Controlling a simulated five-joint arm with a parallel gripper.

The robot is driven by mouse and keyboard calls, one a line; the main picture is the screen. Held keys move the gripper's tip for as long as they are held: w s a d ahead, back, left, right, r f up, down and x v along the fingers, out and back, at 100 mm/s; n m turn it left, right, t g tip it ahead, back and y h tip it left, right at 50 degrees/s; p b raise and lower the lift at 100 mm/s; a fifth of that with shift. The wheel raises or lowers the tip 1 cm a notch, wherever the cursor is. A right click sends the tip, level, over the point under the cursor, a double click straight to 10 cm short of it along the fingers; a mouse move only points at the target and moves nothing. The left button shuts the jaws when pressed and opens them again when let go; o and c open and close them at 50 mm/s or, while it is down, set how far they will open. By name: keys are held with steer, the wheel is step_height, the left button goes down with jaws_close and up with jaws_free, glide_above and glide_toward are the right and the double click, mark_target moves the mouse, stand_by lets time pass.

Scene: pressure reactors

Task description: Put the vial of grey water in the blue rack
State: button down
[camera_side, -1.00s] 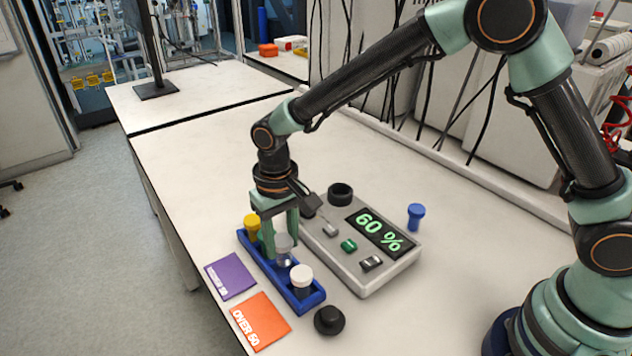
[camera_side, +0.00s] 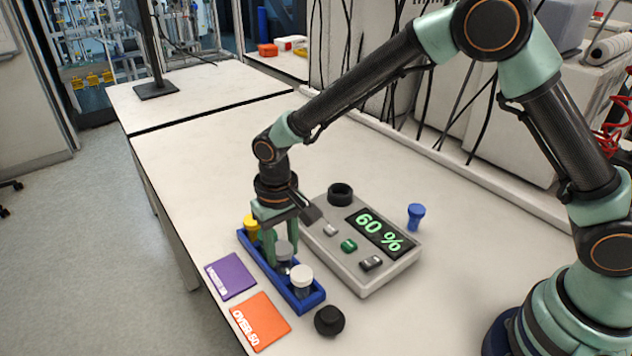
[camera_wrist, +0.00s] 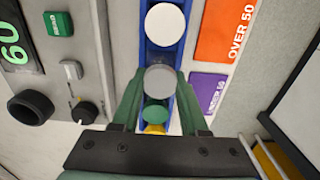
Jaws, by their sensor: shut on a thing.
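The vial with a grey cap (camera_side: 284,250) stands upright in the blue rack (camera_side: 314,299), between the white-capped vial and the others. My gripper (camera_side: 281,262) is shut on it from above, one finger on each side. In the wrist view the grey cap (camera_wrist: 160,79) lies between my fingertips (camera_wrist: 160,88), over the rack (camera_wrist: 147,53). The vial's lower part is hidden by the rack and fingers.
The rack also holds a white-capped vial (camera_side: 301,276), a yellow one (camera_side: 251,225) and a green-capped one (camera_wrist: 153,113). A grey device (camera_side: 388,277) reading 60 % stands close right. A black knob-like piece (camera_side: 329,320), blue vial (camera_side: 415,216), purple card (camera_side: 230,276) and orange card (camera_side: 260,320) lie around.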

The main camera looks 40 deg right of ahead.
steer(key=shift+f, duration=0.4)
steer(key=shift+f, duration=0.3)
stand_by(0.5)
jaws_free()
steer(key=shift+r, duration=3.5)
steer(key=shift+r, duration=0.1)
